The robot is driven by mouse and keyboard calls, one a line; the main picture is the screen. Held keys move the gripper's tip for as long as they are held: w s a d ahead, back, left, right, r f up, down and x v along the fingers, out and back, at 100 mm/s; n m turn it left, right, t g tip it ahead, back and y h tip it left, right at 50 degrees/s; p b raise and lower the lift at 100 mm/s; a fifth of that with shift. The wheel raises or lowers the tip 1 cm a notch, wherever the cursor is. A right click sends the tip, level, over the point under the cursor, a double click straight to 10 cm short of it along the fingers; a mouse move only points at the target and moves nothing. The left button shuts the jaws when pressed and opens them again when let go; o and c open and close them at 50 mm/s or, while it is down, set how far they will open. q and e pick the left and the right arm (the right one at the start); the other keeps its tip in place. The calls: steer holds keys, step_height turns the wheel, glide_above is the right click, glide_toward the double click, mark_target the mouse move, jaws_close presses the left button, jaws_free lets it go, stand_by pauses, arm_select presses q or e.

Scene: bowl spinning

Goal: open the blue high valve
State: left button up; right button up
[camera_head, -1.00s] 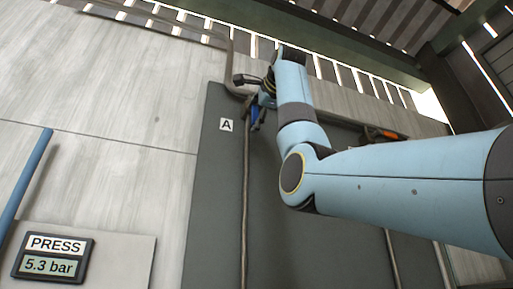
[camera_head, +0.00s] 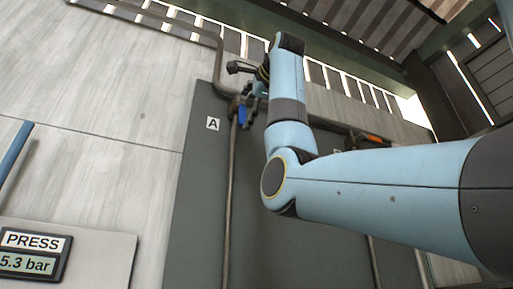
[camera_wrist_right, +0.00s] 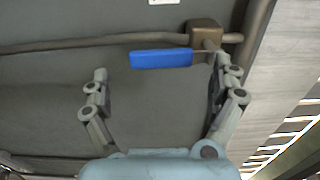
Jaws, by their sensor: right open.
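The blue valve handle (camera_head: 242,115) sits high on the pipe beside the label A, near the top of the dark panel. In the right wrist view the handle (camera_wrist_right: 162,58) lies level, along the pipe, to the left of its brown valve body (camera_wrist_right: 206,36). My right gripper (camera_wrist_right: 161,70) is open, its two fingers spread on either side of the handle's span. The right fingertip is close to the valve body; I cannot tell whether it touches. In the head view my right gripper (camera_head: 249,107) is at the handle, partly hidden by my wrist. My left gripper is not in view.
A label A (camera_head: 213,124) is left of the pipe (camera_head: 230,190). An orange handle (camera_head: 373,138) shows to the right, behind my arm. A PRESS display (camera_head: 33,252) reading 5.3 bar is at lower left, below a blue bar (camera_head: 14,152). Slatted railings line the top.

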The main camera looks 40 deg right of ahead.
steer(key=v, duration=0.8)
steer(key=shift+w+f, duration=0.1)
